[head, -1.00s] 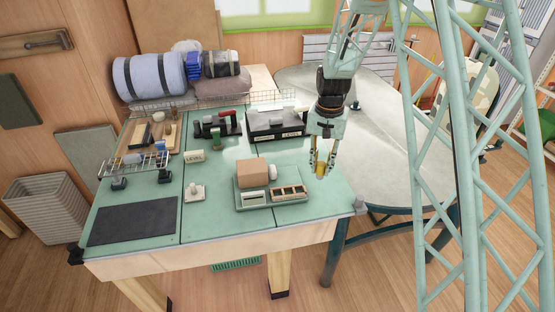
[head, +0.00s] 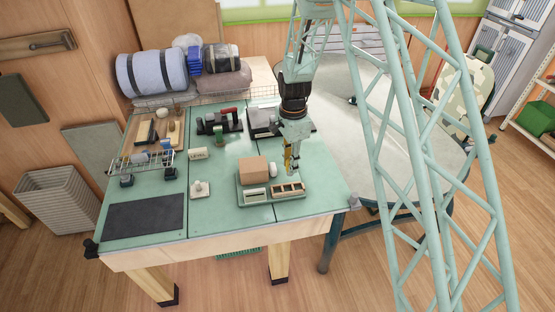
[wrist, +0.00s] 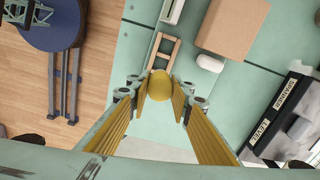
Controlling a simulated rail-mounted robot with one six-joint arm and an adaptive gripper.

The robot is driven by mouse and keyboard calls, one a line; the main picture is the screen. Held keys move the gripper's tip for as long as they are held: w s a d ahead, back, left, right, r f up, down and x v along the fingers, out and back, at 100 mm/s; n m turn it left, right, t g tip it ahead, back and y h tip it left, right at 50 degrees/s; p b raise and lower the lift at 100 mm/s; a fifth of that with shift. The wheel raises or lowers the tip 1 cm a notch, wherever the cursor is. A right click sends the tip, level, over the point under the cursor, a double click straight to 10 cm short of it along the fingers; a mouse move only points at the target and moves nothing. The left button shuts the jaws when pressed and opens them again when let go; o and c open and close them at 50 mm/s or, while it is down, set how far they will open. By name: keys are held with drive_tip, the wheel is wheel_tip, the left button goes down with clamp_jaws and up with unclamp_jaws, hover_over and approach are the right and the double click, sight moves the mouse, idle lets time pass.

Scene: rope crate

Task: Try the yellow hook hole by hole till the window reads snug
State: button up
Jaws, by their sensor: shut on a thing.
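The hook's lower shape is hidden. Below it is a wooden frame with several openings (head: 288,188), also in the wrist view (wrist: 163,51). I cannot make out a window reading.
A labelled dark case (head: 262,121) stands behind. The table's front right is clear.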

drive_tip(key=shift+s+a+r+m+p, duration=0.2)
drive_tip(key=shift+a+m+p, duration=0.4)
drive_tip(key=shift+a+m, duration=0.2)
drive_tip(key=shift+s+a+r+m+p, duration=0.1)
drive_tip(key=shift+s+a+m+p, duration=0.05)
drive_tip(key=shift+a+m+p, duration=0.6)
drive_tip(key=shift+s+a+r+m+p, duration=0.2)
drive_tip(key=shift+a+m+p, duration=0.25)
drive_tip(key=shift+a+m, duration=0.35)
drive_tip(key=shift+a+f+b, duration=0.1)
drive_tip(key=shift+f+b, duration=0.05)
drive_tip(key=shift+b, duration=0.25)
drive_tip(key=b, duration=0.3)
hover_over(277, 192)
drive_tip(key=shift+s+f, duration=0.1)
drive_tip(key=shift+f, duration=2.25)
drive_tip(key=shift+f+b, duration=1.95)
drive_tip(key=shift+f, duration=0.75)
